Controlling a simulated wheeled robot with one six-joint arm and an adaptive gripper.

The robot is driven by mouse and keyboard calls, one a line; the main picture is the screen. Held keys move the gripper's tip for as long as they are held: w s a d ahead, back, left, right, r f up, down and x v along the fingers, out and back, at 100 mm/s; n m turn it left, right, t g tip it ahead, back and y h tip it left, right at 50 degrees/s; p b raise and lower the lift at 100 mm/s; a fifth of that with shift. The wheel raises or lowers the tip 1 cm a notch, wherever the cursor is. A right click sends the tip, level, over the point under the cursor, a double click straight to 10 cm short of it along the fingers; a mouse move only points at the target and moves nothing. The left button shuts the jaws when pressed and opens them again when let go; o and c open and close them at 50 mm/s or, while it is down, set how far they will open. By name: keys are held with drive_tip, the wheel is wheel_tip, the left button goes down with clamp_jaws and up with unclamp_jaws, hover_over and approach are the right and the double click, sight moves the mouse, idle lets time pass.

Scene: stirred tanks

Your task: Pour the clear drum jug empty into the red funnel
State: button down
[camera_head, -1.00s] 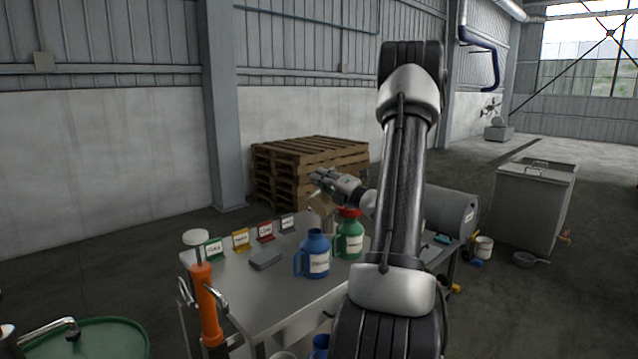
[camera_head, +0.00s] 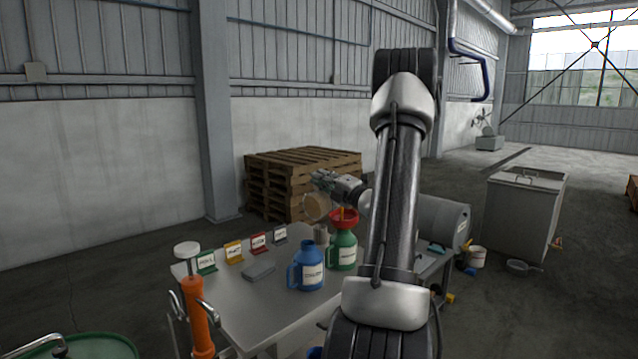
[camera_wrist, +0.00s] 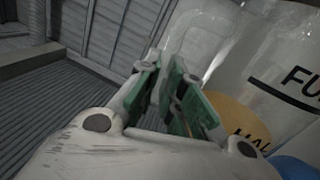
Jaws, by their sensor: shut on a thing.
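The clear drum jug (camera_head: 316,206) is tipped over in the air above the table, with amber liquid in it. My gripper (camera_head: 324,180) is shut on it. In the wrist view my green-padded fingers (camera_wrist: 180,92) are at the clear jug wall (camera_wrist: 235,60), which carries FULL and half marks. The red funnel (camera_head: 343,220) sits in the mouth of the green jug (camera_head: 343,252), just right of and below the clear jug. A thin amber streak shows just above the funnel. The clear jug's mouth is hard to make out.
A blue jug (camera_head: 307,268) stands left of the green jug on the metal table (camera_head: 240,305). Small coloured label signs (camera_head: 233,251) and a flat grey item (camera_head: 259,271) are there too. An orange hand pump (camera_head: 198,312) rises at the table's left. A grey drum (camera_head: 440,222) lies behind my arm.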

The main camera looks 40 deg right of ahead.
sight(308, 199)
drive_tip(key=shift+w+d+r+m+h, duration=0.1)
drive_tip(key=shift+d+r+m+h, duration=0.2)
drive_tip(key=shift+d+r+m, duration=0.5)
drive_tip(key=shift+w+d+r+m+h, duration=0.1)
drive_tip(key=shift+d+r+m+h, duration=0.3)
drive_tip(key=shift+d+m, duration=0.75)
drive_tip(key=shift+d+r+m+h, duration=0.2)
drive_tip(key=shift+d+r+m, duration=0.5)
drive_tip(key=shift+d+m, duration=0.25)
idle(1.4)
